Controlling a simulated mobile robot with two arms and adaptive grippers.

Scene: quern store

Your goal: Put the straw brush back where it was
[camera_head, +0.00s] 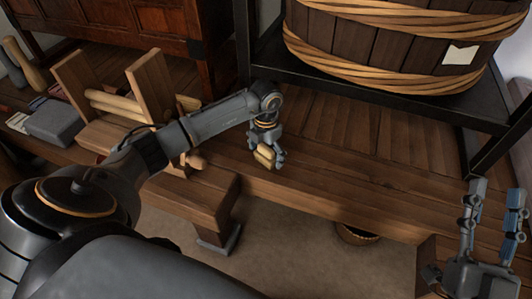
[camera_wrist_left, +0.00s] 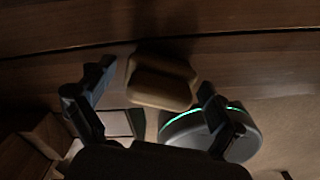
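A small tan block-like thing (camera_head: 264,157) is at the front of the wooden bench; it may be the straw brush, but no bristles can be made out. My left gripper (camera_head: 267,154) is over it, pointing down, with a finger on each side. In the left wrist view the tan thing (camera_wrist_left: 160,82) lies between the spread fingers of the left gripper (camera_wrist_left: 157,80), with a narrow gap on each side. Its far end and any contact with the bench are hard to see. My right gripper (camera_head: 492,190) is open and empty at the lower right, fingers pointing up.
The wooden bench (camera_head: 340,185) has free room right of the left gripper. A big rope-bound tub (camera_head: 360,45) stands on a black-framed rack (camera_head: 400,105) behind. A wooden stand (camera_head: 150,85) and a grey block (camera_head: 55,122) are at left. A basket (camera_head: 357,236) is below the bench.

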